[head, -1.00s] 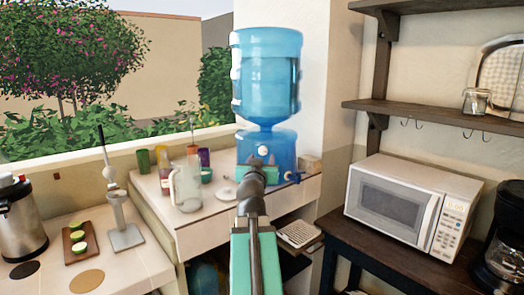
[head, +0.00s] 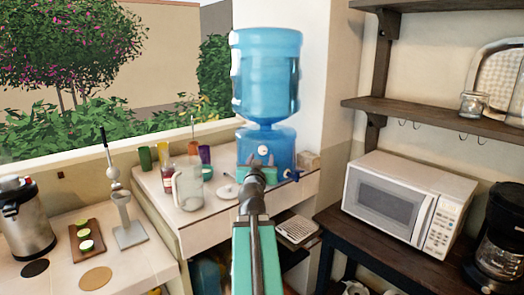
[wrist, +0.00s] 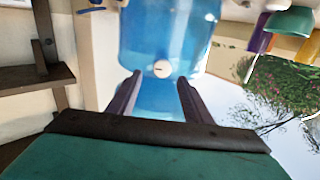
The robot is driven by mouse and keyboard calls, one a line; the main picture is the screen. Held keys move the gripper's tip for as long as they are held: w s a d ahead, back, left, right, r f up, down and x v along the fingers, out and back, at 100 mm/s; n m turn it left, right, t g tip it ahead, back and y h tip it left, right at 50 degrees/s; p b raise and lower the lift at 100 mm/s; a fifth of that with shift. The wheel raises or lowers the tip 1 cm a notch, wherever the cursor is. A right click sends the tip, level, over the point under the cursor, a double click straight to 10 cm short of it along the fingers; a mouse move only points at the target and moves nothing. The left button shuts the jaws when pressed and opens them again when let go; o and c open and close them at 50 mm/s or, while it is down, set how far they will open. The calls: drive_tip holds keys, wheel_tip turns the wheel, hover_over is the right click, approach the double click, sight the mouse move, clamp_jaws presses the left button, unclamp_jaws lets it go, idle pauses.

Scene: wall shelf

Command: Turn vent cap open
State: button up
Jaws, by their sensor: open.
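The vent cap (head: 263,150) is a small white round knob with a dark mark, on the front of the blue base of the water dispenser (head: 265,80). It also shows in the wrist view (wrist: 162,69), just above and between the fingertips. My gripper (head: 263,161) is open and empty, its two dark fingers (wrist: 159,80) pointing at the blue base on either side of the cap's line. In the head view the fingertips overlap the base just below the cap. I cannot tell whether they touch it.
A blue tap (head: 293,174) sticks out at the base's right, beside a small box (head: 308,160). A glass pitcher (head: 187,188), a white saucer (head: 228,191) and several coloured cups stand to the left. A microwave (head: 405,203) stands at right.

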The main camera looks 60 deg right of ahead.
sight(262, 151)
drive_tip(key=p, duration=0.3)
drive_tip(key=shift+w+d+r, duration=0.1)
drive_tip(key=shift+w, duration=0.15)
drive_tip(key=p+x, duration=0.2)
drive_tip(key=shift+d+p, duration=0.2)
drive_tip(key=shift+p, duration=0.2)
drive_tip(key=shift+p+x, duration=0.35)
drive_tip(key=shift+x, duration=1.2)
drive_tip(key=shift+w+a, duration=0.1)
drive_tip(key=c, duration=1.1)
